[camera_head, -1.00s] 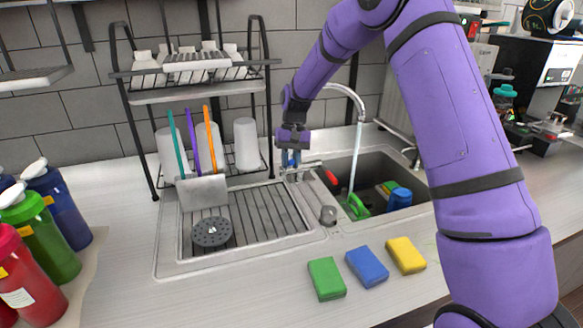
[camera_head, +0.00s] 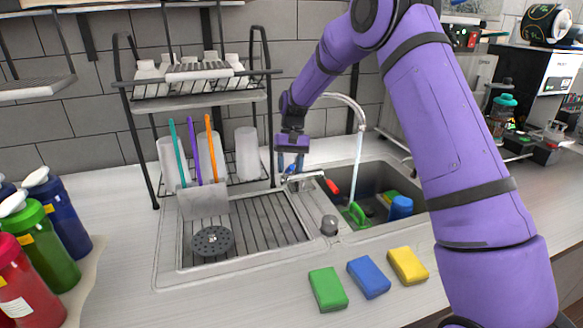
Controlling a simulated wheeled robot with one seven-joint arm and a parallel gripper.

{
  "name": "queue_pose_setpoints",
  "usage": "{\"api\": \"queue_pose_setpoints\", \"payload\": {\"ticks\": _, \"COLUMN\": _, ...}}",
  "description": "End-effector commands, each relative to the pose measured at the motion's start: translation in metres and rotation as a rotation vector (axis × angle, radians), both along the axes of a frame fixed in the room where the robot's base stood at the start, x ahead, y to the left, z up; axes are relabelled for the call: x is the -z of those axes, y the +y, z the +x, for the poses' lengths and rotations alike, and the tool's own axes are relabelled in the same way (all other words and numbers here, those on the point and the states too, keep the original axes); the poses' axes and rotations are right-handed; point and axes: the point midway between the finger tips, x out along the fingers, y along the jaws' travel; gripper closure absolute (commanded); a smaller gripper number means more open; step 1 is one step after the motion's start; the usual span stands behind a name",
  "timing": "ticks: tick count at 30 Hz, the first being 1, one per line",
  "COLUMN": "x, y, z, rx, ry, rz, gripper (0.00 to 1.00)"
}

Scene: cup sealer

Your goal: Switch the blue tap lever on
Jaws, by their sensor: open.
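The silver tap (camera_head: 345,98) arches over the sink, and a stream of water runs from its spout. The red lever (camera_head: 331,186) shows at the right of the tap base. The blue tap lever (camera_head: 290,170) is at the left of the base, small and largely hidden by my gripper, so I cannot tell its exact angle. My gripper (camera_head: 290,161) points down right at this left side, its fingers open around or just above the lever. Contact cannot be made out.
A dish rack (camera_head: 196,95) stands close left of my gripper. Green (camera_head: 327,289), blue (camera_head: 368,277) and yellow (camera_head: 407,265) sponges lie in front. Bottles (camera_head: 47,240) stand at far left.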

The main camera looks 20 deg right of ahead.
Motion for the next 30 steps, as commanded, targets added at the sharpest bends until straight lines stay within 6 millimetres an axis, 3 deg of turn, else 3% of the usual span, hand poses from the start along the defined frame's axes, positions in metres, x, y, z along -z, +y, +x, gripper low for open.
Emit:
{"api": "queue_pose_setpoints", "payload": {"ticks": 5, "x": -0.009, "y": 0.000, "z": 0.000, "rx": 0.000, "ry": -0.001, "rz": 0.000, "gripper": 0.54}}
{"api": "queue_pose_setpoints", "payload": {"ticks": 11, "x": -0.037, "y": 0.000, "z": 0.001, "rx": 0.000, "ry": -0.004, "rz": 0.000, "gripper": 0.54}}
{"api": "queue_pose_setpoints", "payload": {"ticks": 20, "x": -0.041, "y": 0.000, "z": -0.050, "rx": 0.001, "ry": 0.000, "rz": 0.000, "gripper": 0.54}}
{"api": "queue_pose_setpoints", "payload": {"ticks": 30, "x": -0.047, "y": 0.000, "z": -0.119, "rx": -0.001, "ry": -0.001, "rz": -0.001, "gripper": 0.54}}
